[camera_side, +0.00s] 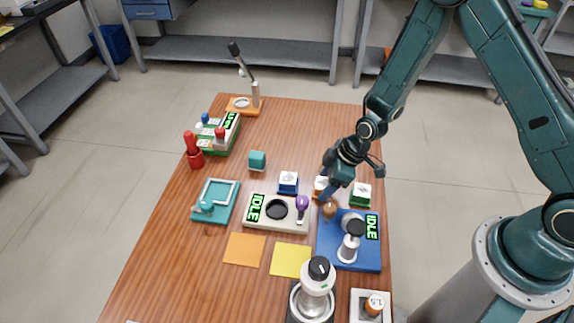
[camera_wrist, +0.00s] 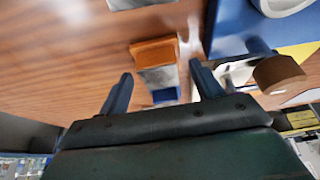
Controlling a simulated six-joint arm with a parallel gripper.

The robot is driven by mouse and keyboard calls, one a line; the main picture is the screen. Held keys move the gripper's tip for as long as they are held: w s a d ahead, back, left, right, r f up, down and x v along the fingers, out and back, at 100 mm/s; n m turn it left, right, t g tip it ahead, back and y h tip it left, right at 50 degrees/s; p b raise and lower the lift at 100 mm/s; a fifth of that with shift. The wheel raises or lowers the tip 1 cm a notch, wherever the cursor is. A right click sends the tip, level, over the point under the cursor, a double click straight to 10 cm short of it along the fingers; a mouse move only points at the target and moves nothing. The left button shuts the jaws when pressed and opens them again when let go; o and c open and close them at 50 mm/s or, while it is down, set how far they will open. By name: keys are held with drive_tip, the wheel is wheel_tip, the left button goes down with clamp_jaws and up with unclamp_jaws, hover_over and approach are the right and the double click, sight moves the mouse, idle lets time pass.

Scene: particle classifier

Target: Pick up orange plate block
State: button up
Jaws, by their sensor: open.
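The orange plate block (camera_side: 319,185) has an orange base and a pale top. In the side view it stands at the table's right middle, partly hidden by my gripper (camera_side: 329,184). In the wrist view the orange block (camera_wrist: 153,51) shows an orange face and a grey face. It lies ahead of my gripper (camera_wrist: 161,80), between the lines of the two blue fingers. The fingers are apart with nothing held. Whether they touch the block I cannot tell.
A blue block (camera_side: 288,187) stands left of the orange one and a green block (camera_side: 361,200) right. A blue station (camera_side: 330,255) with a brown-knobbed handle (camera_side: 329,209) is close in front. A beige scale-like station (camera_side: 263,223) sits front left. Clear wood lies behind.

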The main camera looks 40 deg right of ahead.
sight(326, 183)
idle(0.4)
drive_tip(key=c, duration=1.2)
drive_tip(key=shift+r, duration=0.15)
wheel_tip(326, 183, up, 20)
idle(0.6)
